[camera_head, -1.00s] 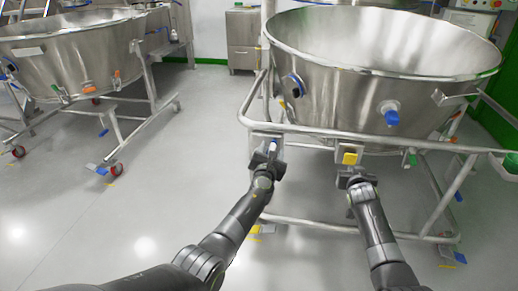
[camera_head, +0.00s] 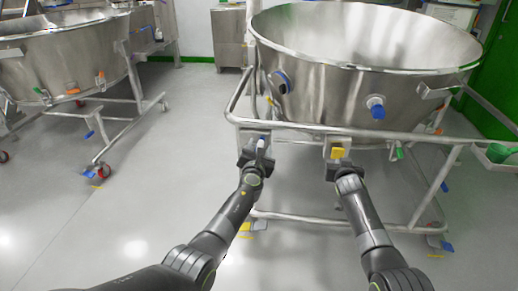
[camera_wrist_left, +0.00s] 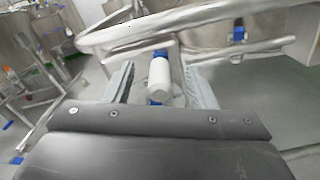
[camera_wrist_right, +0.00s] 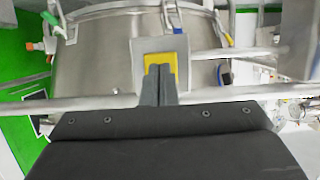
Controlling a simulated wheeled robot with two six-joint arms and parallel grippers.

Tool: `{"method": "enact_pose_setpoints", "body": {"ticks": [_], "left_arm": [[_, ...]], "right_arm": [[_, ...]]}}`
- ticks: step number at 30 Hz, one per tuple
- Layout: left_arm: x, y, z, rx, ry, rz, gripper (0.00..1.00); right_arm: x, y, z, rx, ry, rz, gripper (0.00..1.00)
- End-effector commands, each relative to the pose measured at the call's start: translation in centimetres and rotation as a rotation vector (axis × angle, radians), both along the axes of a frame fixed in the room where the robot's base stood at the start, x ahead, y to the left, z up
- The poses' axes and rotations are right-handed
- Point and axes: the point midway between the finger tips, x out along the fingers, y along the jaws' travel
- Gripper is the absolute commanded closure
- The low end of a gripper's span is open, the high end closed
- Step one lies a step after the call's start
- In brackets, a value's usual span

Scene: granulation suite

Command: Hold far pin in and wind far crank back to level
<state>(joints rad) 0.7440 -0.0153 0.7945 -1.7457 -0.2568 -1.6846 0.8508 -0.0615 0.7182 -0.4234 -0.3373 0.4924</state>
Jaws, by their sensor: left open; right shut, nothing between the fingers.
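The crank's white handle (camera_wrist_left: 159,76) with blue ends stands between the spread fingers of my left gripper (camera_wrist_left: 163,88). My left gripper (camera_head: 257,152) is open around the handle at the stand's left front corner; gaps show on both sides. The yellow pin (camera_wrist_right: 180,62) sits on a grey plate (camera_wrist_right: 143,50) below the rail. My right gripper (camera_wrist_right: 160,70) is shut and empty, its fingertips in front of the yellow pin and covering part of it. In the head view the yellow pin (camera_head: 337,153) shows just above my right gripper (camera_head: 342,168). I cannot tell whether they touch.
A large steel bowl (camera_head: 340,90) hangs in a tubular stand, whose front rail (camera_head: 380,133) runs above both grippers. A lower bar (camera_head: 300,218) crosses near the floor. A second bowl on wheels (camera_head: 60,65) stands at left. The floor between is clear.

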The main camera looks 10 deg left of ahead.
Motion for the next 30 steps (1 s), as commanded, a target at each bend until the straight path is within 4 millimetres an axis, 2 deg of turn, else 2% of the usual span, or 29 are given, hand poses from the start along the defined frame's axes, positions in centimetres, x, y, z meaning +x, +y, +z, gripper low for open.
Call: {"method": "enact_pose_setpoints", "body": {"ticks": [30], "left_arm": [[0.0, 0.0, 0.0, 0.000, 0.000, 0.000, 0.49]], "right_arm": [[1.0, 0.0, 0.0, 0.000, 0.001, -0.001, 1.00]]}}
